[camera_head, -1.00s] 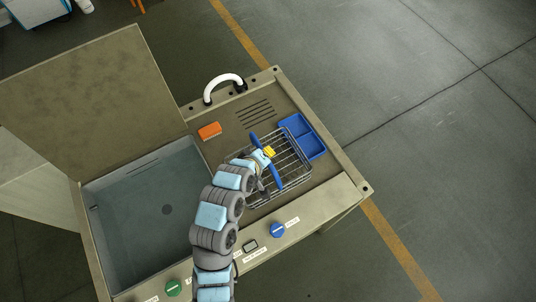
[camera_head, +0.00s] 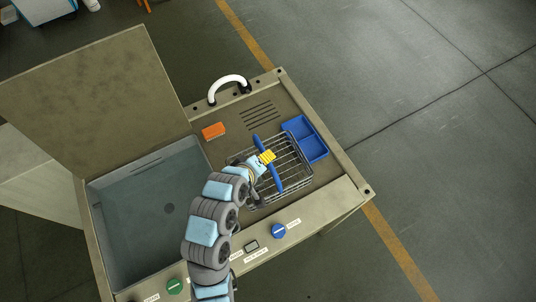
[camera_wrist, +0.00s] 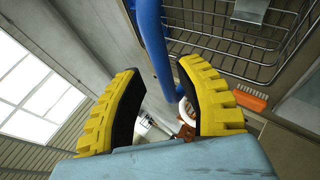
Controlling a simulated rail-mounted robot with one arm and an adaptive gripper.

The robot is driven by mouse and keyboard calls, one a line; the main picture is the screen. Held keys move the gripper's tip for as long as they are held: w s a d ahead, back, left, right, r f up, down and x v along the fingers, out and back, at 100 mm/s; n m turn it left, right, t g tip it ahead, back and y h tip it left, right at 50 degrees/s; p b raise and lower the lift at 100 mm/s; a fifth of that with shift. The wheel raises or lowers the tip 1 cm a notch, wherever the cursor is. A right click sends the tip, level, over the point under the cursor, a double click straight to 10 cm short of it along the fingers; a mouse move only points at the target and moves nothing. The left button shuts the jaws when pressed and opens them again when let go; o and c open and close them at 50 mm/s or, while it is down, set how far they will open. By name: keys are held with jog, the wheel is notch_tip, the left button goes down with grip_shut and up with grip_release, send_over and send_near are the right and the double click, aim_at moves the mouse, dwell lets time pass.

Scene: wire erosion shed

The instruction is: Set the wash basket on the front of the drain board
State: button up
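The wash basket (camera_head: 295,187) is a wire basket with a blue bar handle (camera_head: 277,180). In the head view it appears on the front right of the drain board (camera_head: 225,152); whether it touches the board is unclear. My gripper (camera_head: 267,157) is over the basket at the handle. In the wrist view my gripper (camera_wrist: 163,68) has its two yellow fingers spread, with the blue handle (camera_wrist: 152,40) showing in the gap and neither finger clearly pressed on it. Basket wires (camera_wrist: 235,45) show at the top right. My arm hides the basket's left side.
A blue divided tray (camera_head: 318,150) lies just behind and right of the basket. An orange brush (camera_head: 213,131) lies at the back left of the board. The open sink (camera_head: 140,215) is on the left. A white curved spout (camera_head: 228,82) stands at the back.

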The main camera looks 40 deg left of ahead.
jog(key=p+v, duration=0.7)
jog(key=shift+r, duration=0.2)
